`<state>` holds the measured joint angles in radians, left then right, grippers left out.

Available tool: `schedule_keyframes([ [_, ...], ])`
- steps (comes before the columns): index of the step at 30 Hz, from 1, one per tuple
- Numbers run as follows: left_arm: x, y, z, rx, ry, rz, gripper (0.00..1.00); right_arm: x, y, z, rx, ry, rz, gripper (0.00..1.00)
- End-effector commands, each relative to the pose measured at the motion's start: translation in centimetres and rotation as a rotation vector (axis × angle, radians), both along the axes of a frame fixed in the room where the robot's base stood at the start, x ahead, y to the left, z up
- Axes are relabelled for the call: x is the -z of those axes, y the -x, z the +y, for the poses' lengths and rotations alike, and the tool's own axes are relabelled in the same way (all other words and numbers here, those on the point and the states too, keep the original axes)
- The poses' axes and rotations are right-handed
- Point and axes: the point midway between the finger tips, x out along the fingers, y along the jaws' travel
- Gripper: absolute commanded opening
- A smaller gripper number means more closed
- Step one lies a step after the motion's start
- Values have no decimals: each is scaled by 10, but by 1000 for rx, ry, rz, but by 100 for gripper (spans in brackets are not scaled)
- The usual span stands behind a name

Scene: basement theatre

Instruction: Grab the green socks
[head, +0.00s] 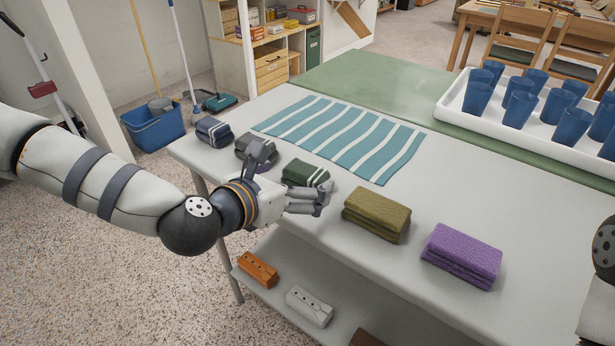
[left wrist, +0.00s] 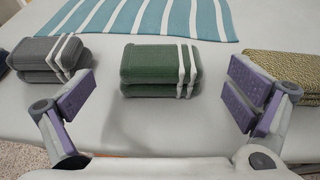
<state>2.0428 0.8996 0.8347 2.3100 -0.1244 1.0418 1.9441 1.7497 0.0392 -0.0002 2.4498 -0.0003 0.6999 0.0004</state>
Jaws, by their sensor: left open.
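The green socks (head: 303,173) are a folded dark green bundle with white stripes at one end. They lie on the grey table near its front edge. In the left wrist view the green socks (left wrist: 158,70) sit ahead, centred between the fingers and apart from them. My left gripper (head: 318,198) is open and empty, just in front of the socks and close to them. In the left wrist view its two purple-padded fingers (left wrist: 160,105) are spread wide. My right gripper is not in view; only part of my right arm shows at the right edge.
Grey striped socks (left wrist: 52,58) lie left of the green ones, with dark blue socks (head: 214,131) farther left. An olive folded cloth (head: 376,216) and a purple one (head: 462,255) lie to the right. A teal striped cloth (head: 345,135) lies behind. A white tray (head: 455,100) holds blue cups.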

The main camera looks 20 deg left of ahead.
Motion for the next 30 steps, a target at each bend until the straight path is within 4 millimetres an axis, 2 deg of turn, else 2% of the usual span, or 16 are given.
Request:
schedule_keyframes([
  [3,11,-21,-6,2,-2,2,98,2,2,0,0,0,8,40],
  [6,15,-31,-9,1,0,2,98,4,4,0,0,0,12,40],
  [12,14,-33,-10,1,0,1,98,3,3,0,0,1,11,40],
  [13,14,-33,-10,1,0,1,96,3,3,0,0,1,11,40],
  [14,14,-33,-10,1,-1,1,89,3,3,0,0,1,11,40],
  [19,14,-32,-9,1,-1,1,51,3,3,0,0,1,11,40],
  [20,14,-32,-9,1,-1,1,48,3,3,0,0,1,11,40],
  [30,11,-32,-9,1,-1,0,48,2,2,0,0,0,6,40],
])
